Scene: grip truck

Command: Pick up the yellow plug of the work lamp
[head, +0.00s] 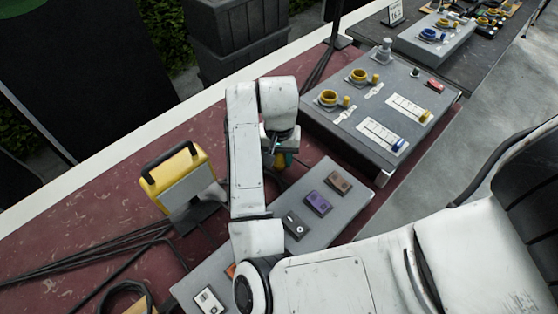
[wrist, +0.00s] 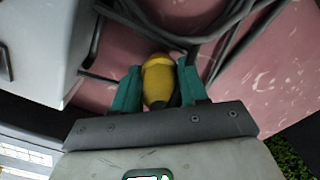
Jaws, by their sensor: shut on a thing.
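The yellow plug (wrist: 158,82) sits between the two teal fingers of my gripper (wrist: 160,92) in the wrist view. The fingers are shut on its sides. In the head view my gripper (head: 281,158) is over the red table, beside the grey control box, and a small bit of yellow shows at its fingers. The rest of the plug is hidden there. The yellow work lamp (head: 172,172) with its black handle stands on the table to the left of my arm. I cannot tell whether the plug touches the table.
A grey control box (head: 340,113) with yellow rings and sliders stands right of my gripper. A grey panel (head: 262,240) with several coloured blocks lies in front. Black cables (head: 95,262) run across the red table (head: 75,225), and dark cables (wrist: 205,35) lie near the plug.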

